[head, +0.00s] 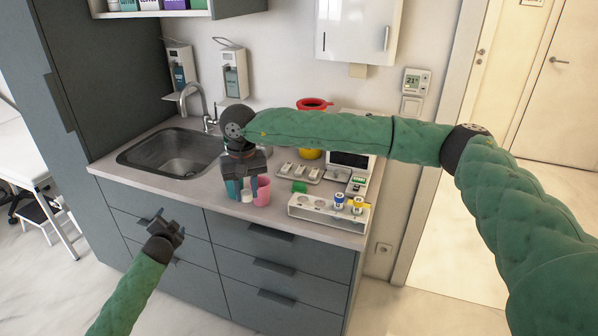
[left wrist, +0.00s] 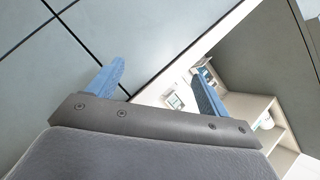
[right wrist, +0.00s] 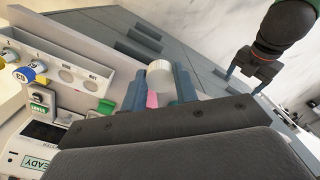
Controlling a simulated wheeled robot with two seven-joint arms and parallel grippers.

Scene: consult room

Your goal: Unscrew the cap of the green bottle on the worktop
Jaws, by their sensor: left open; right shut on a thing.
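My right gripper (head: 247,188) points down over the front of the worktop (head: 140,182). Its fingers are closed around a small white cap-like cylinder (head: 246,197). In the right wrist view this white cylinder (right wrist: 160,76) lies between the two blue fingers. I cannot make out a green bottle body; any body under the white piece is hidden, and I cannot tell whether it touches the worktop. My left gripper (head: 162,222) is open and empty, in front of the drawers and below worktop height.
A pink cup (head: 262,192) stands close beside the right gripper. To its right are a white rack (head: 312,211) with blue- and yellow-capped tubes, a green block (head: 299,187) and a device with a screen (head: 351,160). The sink (head: 175,153) is to the left.

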